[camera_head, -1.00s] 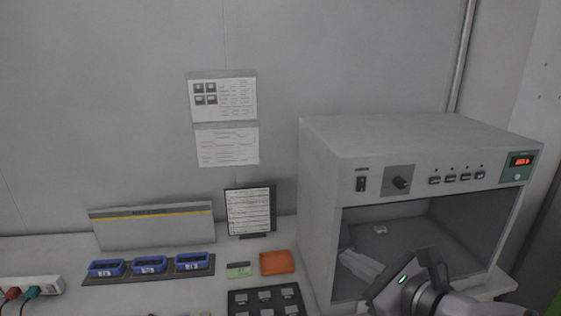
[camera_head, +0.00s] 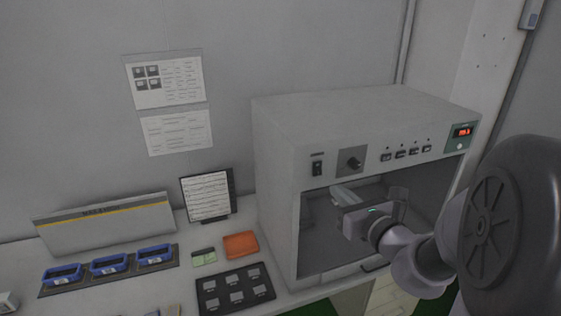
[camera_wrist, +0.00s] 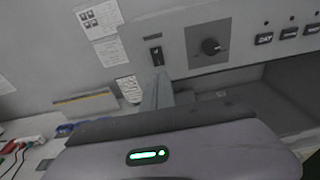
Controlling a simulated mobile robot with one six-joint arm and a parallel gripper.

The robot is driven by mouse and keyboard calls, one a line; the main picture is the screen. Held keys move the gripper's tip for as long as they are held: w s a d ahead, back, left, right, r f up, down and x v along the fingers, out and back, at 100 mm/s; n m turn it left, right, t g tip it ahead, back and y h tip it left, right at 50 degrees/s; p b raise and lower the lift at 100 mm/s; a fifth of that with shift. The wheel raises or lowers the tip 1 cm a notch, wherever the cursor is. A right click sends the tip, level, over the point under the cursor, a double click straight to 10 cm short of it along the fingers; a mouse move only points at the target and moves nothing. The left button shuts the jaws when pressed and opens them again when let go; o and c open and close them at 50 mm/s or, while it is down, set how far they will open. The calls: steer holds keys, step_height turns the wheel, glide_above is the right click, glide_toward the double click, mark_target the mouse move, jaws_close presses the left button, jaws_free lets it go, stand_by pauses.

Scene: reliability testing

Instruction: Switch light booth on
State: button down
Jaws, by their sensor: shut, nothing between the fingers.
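The light booth (camera_head: 350,125) is a grey box with an open front and a dark interior. Its front panel has a black rocker switch (camera_head: 317,168) at the left, which also shows in the wrist view (camera_wrist: 156,56). My gripper (camera_head: 338,189) is in front of the booth opening, lower and to the right of the switch in the head view. In the wrist view its shut, empty fingers (camera_wrist: 161,78) point up toward the switch, with their tips just below it in the picture. I cannot tell the exact gap. The gripper body hides part of the booth.
A black knob (camera_head: 351,162), several buttons (camera_head: 400,153) and a lit red display (camera_head: 463,132) share the panel. Blue trays (camera_head: 109,264), an orange box (camera_head: 240,245), a black button pad (camera_head: 235,288) and a framed sheet (camera_head: 208,197) occupy the bench left of the booth.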

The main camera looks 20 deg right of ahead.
mark_target(318, 174)
steer(key=w, duration=0.5)
steer(key=w+f, duration=0.1)
steer(key=w, duration=0.2)
steer(key=shift+a, duration=0.25)
steer(key=shift+s, duration=0.1)
steer(key=shift+b, duration=0.3)
